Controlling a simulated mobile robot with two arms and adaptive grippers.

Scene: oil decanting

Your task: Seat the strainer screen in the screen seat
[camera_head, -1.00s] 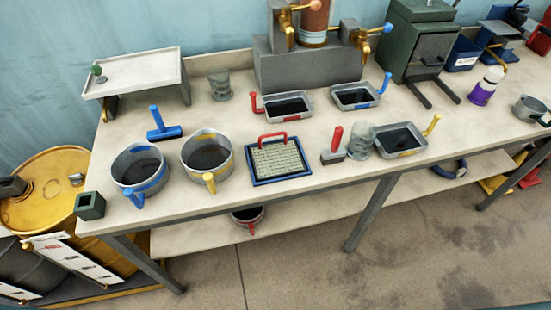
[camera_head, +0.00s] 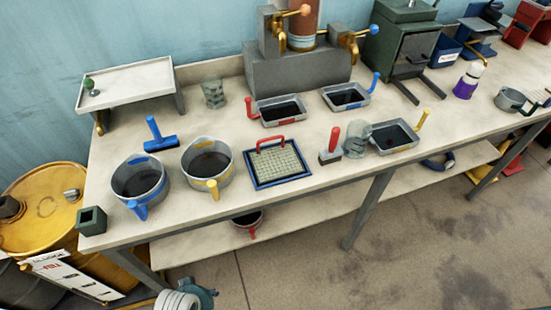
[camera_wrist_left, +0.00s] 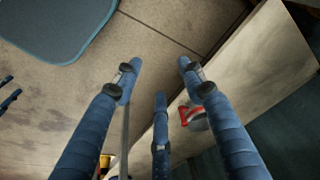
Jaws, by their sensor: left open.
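The strainer screen is most likely the light mesh panel in a blue frame with a red handle (camera_head: 280,165). It lies flat on the workbench, in front of the red-handled tray. I cannot tell which thing is the screen seat. My left gripper (camera_wrist_left: 160,73) is open and empty in the left wrist view, its blue fingers spread above the floor and close to a pale surface edge. The mesh panel does not show in that view. My right gripper is not in view.
A blue-marked pot (camera_head: 139,183) and a yellow-marked pot (camera_head: 207,166) stand left of the panel. A red-handled brush (camera_head: 330,155) and a glass jug (camera_head: 357,138) stand right of it. Dark-filled trays (camera_head: 283,110) are behind. The bench's front edge is close to the panel.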

